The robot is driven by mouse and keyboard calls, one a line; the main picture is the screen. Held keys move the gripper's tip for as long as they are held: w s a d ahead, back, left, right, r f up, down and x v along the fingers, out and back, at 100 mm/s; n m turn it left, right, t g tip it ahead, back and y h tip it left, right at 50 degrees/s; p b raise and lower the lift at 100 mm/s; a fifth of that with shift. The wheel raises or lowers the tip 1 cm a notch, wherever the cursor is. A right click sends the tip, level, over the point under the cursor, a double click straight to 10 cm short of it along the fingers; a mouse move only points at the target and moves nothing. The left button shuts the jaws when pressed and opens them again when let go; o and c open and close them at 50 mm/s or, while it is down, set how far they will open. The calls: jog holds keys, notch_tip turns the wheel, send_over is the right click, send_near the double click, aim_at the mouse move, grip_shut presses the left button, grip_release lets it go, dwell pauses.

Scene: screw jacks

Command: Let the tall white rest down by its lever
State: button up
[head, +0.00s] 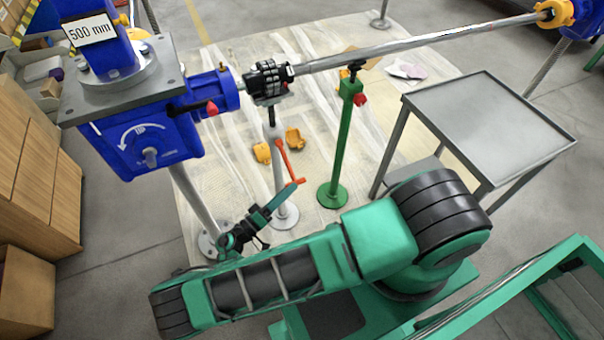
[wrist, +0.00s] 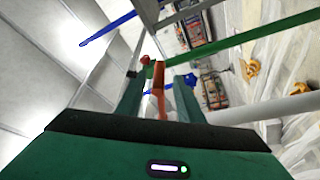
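The tall white rest (head: 277,165) stands upright on a round white base, under the dark coupling (head: 267,80) at the left end of the long shaft. Its orange-red lever (head: 284,158) sticks out low on the right side of the post, with a crosswise handle at its lower end. My gripper (head: 288,194) reaches up to that handle from the lower left. In the wrist view, the orange lever (wrist: 159,92) lies between my two dark green fingers (wrist: 159,96). The fingers look apart, with a gap on either side of the lever. The rest's top is partly hidden by the coupling.
A green rest (head: 343,145) with a red knob stands to the right under the shaft (head: 420,40). A blue gearbox (head: 140,135) is at upper left. A grey table (head: 490,125) stands at right. Yellow pieces (head: 294,139) lie on the floor sheet behind the white post.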

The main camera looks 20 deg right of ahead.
aim_at(297, 181)
jog(key=x, duration=0.7)
jog(key=shift+w+d+r, duration=0.1)
jog(key=shift+d+r, duration=0.05)
jog(key=shift+d, duration=0.15)
grip_shut()
